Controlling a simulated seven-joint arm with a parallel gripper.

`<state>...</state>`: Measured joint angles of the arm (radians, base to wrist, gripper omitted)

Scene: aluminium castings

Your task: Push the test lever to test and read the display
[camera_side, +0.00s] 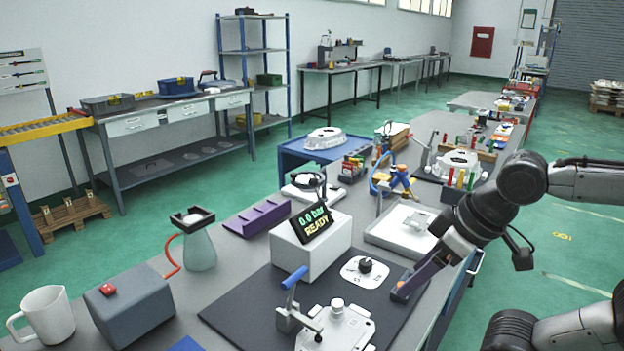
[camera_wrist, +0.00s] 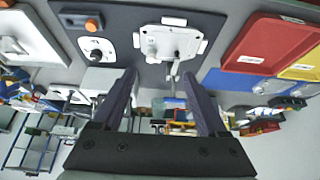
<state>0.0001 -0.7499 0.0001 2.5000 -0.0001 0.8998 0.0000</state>
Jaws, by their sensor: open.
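The display (camera_side: 312,220) stands tilted on a white box (camera_side: 308,250) and reads "0.0 bar" and "READY" in green and yellow. In front of it a white plate (camera_side: 351,272) carries a black knob or short lever (camera_side: 365,265), which also shows in the wrist view (camera_wrist: 97,54); its markings are too small to read. A silver casting (camera_side: 338,328) sits on the dark mat beside a clamp with a blue handle (camera_side: 294,277); the casting also shows in the wrist view (camera_wrist: 160,40).
A dark block with an orange button (camera_wrist: 92,24) lies near the plate. A grey box with a red button (camera_side: 108,290), a mug (camera_side: 48,315) and a bottle (camera_side: 199,245) stand at left. Red (camera_wrist: 262,42) and yellow trays show in the wrist view.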

